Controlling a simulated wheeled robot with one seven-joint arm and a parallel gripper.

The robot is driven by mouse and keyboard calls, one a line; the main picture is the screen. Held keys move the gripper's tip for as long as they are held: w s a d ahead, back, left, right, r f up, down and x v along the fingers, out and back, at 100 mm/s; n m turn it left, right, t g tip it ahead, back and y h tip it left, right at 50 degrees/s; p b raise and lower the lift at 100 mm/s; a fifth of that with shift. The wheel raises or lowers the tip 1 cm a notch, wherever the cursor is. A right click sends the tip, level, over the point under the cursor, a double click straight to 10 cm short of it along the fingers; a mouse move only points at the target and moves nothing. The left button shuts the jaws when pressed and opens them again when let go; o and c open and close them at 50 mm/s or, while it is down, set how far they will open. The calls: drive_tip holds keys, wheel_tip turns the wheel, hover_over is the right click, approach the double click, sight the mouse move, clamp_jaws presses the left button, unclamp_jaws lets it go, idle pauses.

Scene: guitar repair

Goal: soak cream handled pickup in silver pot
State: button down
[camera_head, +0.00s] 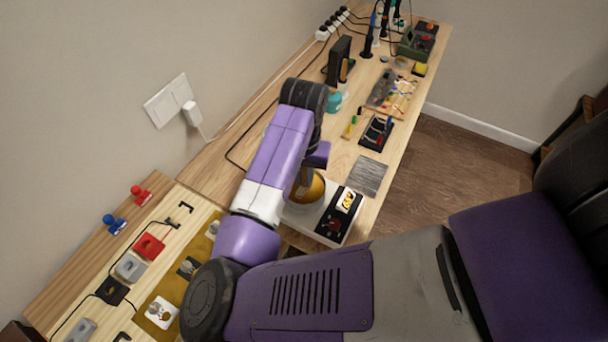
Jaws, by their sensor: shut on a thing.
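My gripper (308,178) is at the end of my purple and white arm, which reaches across the bench and bends down. It is over the pot and mostly covered by my own arm. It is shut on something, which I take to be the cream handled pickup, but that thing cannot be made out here. The round pot (304,204) stands in a white unit with a black front panel (338,214). Amber-yellow shows inside it. My arm hides its left side. I cannot tell whether the held thing touches the contents.
A black tool mat (376,132) and a parts board (391,94) lie farther back. A black stand (339,60) is near the wall. Red (149,246) and blue (113,224) items sit at left.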

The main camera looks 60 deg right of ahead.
sight(304, 185)
drive_tip(key=shift+f+b, duration=1.05)
drive_tip(key=shift+f, duration=0.75)
idle(6.2)
